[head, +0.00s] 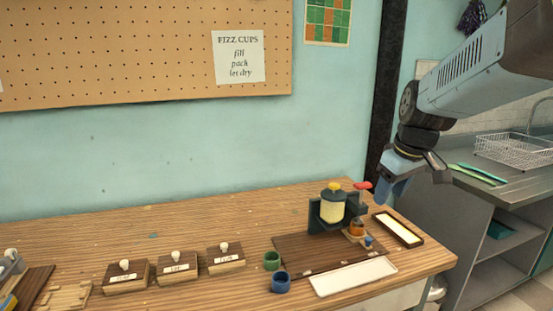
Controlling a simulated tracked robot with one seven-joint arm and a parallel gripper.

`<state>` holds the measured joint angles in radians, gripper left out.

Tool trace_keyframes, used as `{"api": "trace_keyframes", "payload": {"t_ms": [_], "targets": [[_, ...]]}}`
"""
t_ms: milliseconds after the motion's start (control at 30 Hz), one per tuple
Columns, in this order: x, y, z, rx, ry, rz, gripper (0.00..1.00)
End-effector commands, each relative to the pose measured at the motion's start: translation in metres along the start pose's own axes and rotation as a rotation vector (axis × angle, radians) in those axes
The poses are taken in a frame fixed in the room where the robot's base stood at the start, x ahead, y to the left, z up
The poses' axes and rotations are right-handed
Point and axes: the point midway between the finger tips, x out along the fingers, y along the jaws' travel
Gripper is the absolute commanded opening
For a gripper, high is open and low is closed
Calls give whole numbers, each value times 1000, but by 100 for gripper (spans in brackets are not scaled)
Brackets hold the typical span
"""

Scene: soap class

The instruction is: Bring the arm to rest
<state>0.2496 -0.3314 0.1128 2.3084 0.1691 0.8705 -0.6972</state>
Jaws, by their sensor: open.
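My arm comes in from the upper right of the head view. My gripper (418,184) hangs at its end, above and beyond the right end of the wooden table (210,235), in front of the grey counter. Its jaws are open, and I see nothing between them. It is apart from the table and the things on it.
A press-like stand (316,212) with a yellow-lidded jar (332,205) stands on a dark board (300,255). Near it are a white tray (353,276), a framed tray (397,229), a green cup (272,260) and a blue cup (281,283). Three knobbed wooden boxes (179,267) stand left.

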Motion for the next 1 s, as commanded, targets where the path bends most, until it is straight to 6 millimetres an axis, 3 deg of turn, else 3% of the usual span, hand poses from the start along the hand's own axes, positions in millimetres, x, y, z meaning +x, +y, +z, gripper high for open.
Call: {"api": "trace_keyframes", "payload": {"t_ms": [300, 533, 700, 1000], "targets": [[-42, -46, 49, 231, 78, 73, 52], [-57, -67, 82, 385, 141, 92, 52], [-60, -73, 94, 444, 166, 93, 52], [-61, -74, 96, 457, 169, 93, 52]]}}
